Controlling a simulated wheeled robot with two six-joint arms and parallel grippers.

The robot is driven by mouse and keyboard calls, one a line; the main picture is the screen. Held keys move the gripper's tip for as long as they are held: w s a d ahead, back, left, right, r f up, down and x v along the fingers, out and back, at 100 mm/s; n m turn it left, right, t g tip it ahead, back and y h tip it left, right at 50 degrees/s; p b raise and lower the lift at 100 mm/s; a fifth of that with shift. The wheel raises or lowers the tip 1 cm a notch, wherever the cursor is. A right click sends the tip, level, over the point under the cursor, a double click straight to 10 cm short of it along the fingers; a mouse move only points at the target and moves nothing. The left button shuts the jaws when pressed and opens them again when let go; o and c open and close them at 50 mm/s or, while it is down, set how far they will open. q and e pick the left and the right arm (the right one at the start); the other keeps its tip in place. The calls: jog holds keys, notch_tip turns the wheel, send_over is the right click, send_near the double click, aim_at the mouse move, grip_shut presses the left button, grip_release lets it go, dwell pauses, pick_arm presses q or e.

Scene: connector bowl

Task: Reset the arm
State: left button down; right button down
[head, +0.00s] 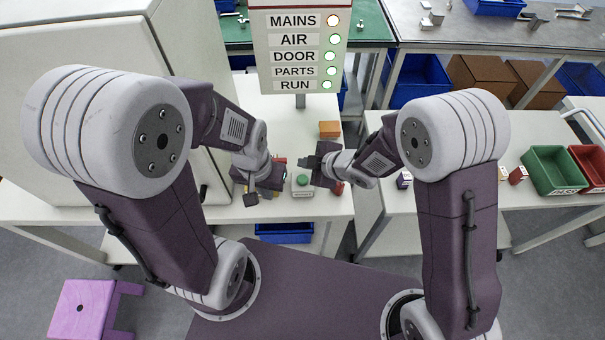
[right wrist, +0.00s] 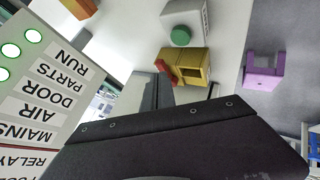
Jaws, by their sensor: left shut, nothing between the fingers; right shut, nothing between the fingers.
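My left arm comes in from the left in the head view and bends down over the white table (head: 325,205). Its gripper (head: 251,199) is shut and empty, low near the table's left part. My right arm reaches in from the right. Its gripper (head: 311,161) is shut and empty, pointing left above the table, to the right of and higher in the picture than the left one. The right gripper's fingers (right wrist: 164,90) also show in the right wrist view, with nothing between them.
A grey box with a green button (head: 302,181) stands between the grippers. An orange block (head: 329,129) lies behind. A status sign (head: 299,48) stands at the back. Green (head: 552,168) and red (head: 588,163) bins are at right. A yellow container (right wrist: 190,66) shows in the wrist view.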

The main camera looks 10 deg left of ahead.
dwell(0.8)
jog(key=w+d+r+m+t+h, duration=0.1)
jog(key=w+d+r+m+t, duration=0.2)
jog(key=w+d+r, duration=0.5)
jog(key=s+d+m+h, duration=0.3)
jog(key=d+m+h, duration=0.35)
jog(key=d, duration=0.95)
jog(key=s+d+f+m+g, duration=0.2)
jog(key=s+m, duration=0.3)
jog(key=s, duration=0.3)
jog(key=s+d+f+m+g, duration=0.3)
jog(key=s+m, duration=0.3)
jog(key=s, duration=0.3)
jog(key=shift+s+g, duration=0.25)
jog(key=shift+g, duration=0.55)
